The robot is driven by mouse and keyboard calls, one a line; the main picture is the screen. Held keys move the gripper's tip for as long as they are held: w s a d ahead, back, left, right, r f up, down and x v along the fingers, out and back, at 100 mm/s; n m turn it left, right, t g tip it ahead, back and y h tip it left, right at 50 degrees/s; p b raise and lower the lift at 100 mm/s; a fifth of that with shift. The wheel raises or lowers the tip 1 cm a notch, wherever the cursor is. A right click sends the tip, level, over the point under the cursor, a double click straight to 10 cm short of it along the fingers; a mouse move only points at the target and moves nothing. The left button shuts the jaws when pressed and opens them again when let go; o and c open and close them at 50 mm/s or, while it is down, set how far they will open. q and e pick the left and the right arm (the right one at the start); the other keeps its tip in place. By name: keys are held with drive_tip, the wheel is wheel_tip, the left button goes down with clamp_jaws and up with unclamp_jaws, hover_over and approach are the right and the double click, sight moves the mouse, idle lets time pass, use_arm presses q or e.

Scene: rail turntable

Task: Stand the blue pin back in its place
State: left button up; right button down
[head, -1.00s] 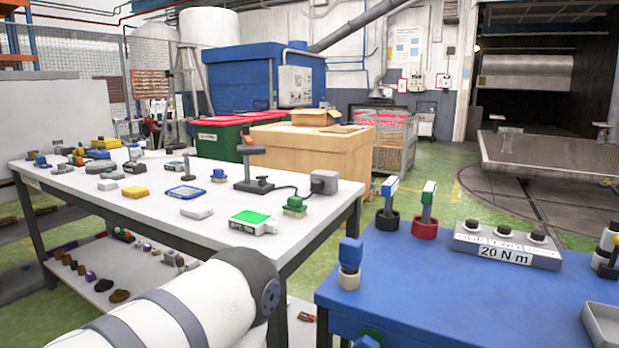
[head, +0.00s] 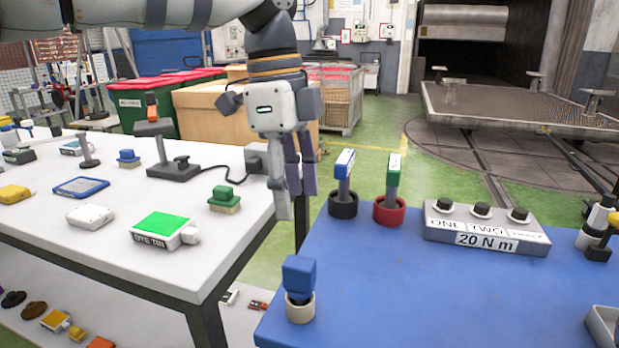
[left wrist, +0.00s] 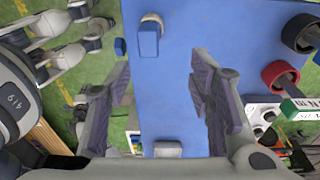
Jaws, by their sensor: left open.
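A blue block-topped pin (head: 299,274) stands upright in a pale round collar (head: 300,308) at the blue table's near left corner. In the left wrist view this blue pin (left wrist: 149,40) shows beyond the fingertips. A blue-and-white-headed piece (head: 344,170) leans slightly in a black cup (head: 343,206). A green-and-white-headed one (head: 393,175) stands in a red cup (head: 389,211). I cannot tell which blue piece the task means. My left gripper (head: 297,190) is open and empty, pointing down above the gap between the tables. Its fingers (left wrist: 160,78) are apart in the wrist view. My right gripper is out of view.
A grey box with several buttons (head: 486,226) and a tray (head: 601,325) sit on the blue table (head: 400,300), whose middle is clear. The white table (head: 110,215) at left carries a green-topped tin (head: 165,229) and a stand (head: 172,168).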

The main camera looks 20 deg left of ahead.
sight(298, 262)
use_arm(q)
drive_tip(key=shift+s+d+f, duration=0.1)
drive_tip(key=shift+s+f, duration=1.1)
drive_tip(key=shift+s, duration=0.05)
drive_tip(key=f, duration=0.5)
drive_tip(key=d+f, duration=0.1)
drive_tip(key=f, duration=0.2)
drive_tip(key=shift+w+f, duration=0.25)
drive_tip(key=shift+c, duration=0.5)
drive_tip(key=shift+r, duration=0.1)
clamp_jaws()
